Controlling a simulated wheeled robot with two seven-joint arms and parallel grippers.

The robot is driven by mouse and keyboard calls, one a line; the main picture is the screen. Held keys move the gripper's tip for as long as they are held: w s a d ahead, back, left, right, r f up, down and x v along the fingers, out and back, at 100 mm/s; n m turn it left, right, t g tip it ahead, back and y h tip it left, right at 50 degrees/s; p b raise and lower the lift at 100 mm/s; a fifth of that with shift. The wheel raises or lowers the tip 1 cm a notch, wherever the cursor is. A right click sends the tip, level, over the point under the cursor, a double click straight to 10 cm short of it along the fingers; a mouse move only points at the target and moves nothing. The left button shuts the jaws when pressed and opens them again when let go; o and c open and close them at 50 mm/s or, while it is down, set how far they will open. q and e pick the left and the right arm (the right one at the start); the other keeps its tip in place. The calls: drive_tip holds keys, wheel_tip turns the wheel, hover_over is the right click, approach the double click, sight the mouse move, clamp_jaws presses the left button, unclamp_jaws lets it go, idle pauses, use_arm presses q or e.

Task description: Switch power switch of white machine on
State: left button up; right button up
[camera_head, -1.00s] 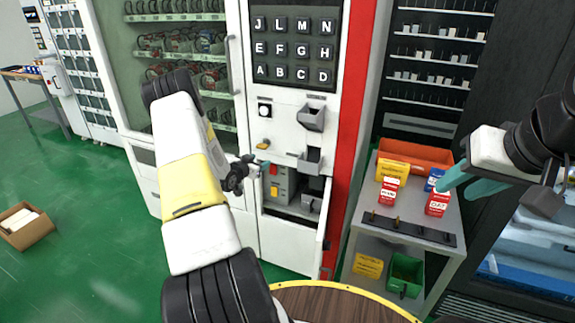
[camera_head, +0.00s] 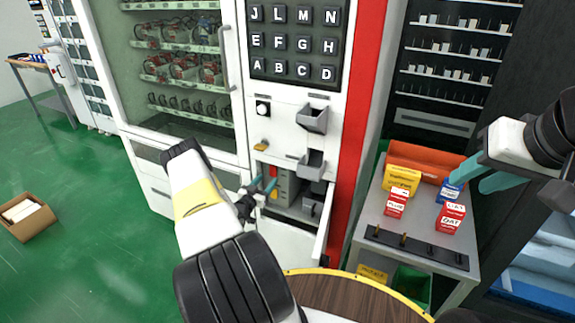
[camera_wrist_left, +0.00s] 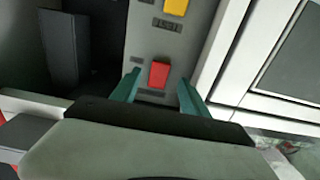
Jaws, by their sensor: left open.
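The white machine (camera_head: 287,117) stands in the middle of the head view, with a lower compartment open. Inside it is a grey panel (camera_head: 287,187) with a red switch (camera_head: 273,171). In the left wrist view the red switch (camera_wrist_left: 159,73) sits below a yellow button (camera_wrist_left: 176,6) on the panel. My left gripper (camera_head: 264,184) is open at the compartment. In its wrist view its teal fingers (camera_wrist_left: 158,80) lie on either side of the red switch; I cannot tell whether they touch it. My right gripper (camera_head: 466,183) is open and empty above the side table at the right.
A grey side table (camera_head: 376,215) at the right holds an orange tray (camera_head: 438,162) and several small boxes. The compartment's open door (camera_head: 322,232) juts out toward me. A round wooden table (camera_head: 340,300) is at the bottom. A cardboard box (camera_head: 28,218) lies on the floor at left.

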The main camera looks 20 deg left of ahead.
sight(273, 174)
use_arm(q)
drive_tip(key=shift+w+d, duration=0.15)
drive_tip(key=shift+w, duration=1.65)
